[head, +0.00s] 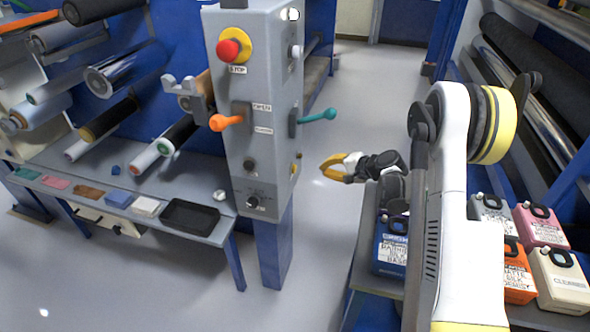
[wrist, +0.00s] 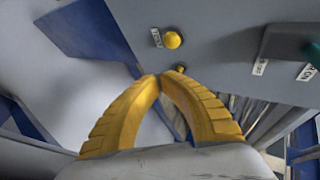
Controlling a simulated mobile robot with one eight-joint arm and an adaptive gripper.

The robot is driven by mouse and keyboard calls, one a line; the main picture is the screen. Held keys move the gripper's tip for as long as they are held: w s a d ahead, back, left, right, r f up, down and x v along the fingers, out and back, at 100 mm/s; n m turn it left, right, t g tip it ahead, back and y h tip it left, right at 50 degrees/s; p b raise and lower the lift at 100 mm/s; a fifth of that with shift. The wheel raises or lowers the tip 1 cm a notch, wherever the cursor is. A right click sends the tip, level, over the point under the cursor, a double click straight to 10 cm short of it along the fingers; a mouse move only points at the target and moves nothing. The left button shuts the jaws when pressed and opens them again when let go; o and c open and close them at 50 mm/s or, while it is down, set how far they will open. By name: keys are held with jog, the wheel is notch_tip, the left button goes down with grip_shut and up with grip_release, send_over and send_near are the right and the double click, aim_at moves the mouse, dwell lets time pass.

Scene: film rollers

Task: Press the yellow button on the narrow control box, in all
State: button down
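The grey control box (head: 228,100) stands on a blue post, with a broad front and a narrow right side. The yellow button (head: 293,169) is low on that narrow side; it shows large and round beside a white label in the wrist view (wrist: 172,40). My gripper (head: 323,168) is just right of the button in the head view, at a similar height, with a gap between. In the wrist view, its yellow fingertips (wrist: 158,76) meet with nothing between them. The button appears above and slightly right of the tips. A small brass-coloured knob (wrist: 180,68) is nearer the tips.
A teal lever (head: 318,115) sticks out from the same side above my gripper. The front has a red stop button (head: 233,50) and an orange lever (head: 228,121). A blue container (head: 389,247) stands below my arm. Open floor lies behind.

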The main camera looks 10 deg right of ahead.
aim_at(294, 169)
jog(key=shift+m+t+y, duration=0.3)
jog(key=shift+m+t, duration=0.1)
jog(key=f, duration=0.1)
jog(key=d+f, duration=0.1)
jog(key=f, duration=0.2)
jog(key=shift+w+d+f, duration=0.25)
jog(key=shift+d+f, duration=0.05)
jog(key=shift+d, duration=0.1)
jog(key=w+a, duration=0.4)
jog(key=a, duration=0.3)
jog(key=shift+w+a, duration=0.25)
jog(key=shift+a, duration=0.05)
jog(key=shift+a, duration=0.1)
dwell(0.8)
jog(key=shift+w+a, duration=0.2)
jog(key=shift+a, duration=0.1)
jog(key=shift+w+a, duration=0.25)
jog(key=shift+a, duration=0.15)
dwell(0.7)
jog(key=shift+s+d, duration=0.1)
dwell(0.3)
jog(key=shift+s+d, duration=0.4)
jog(key=shift+d, duration=0.25)
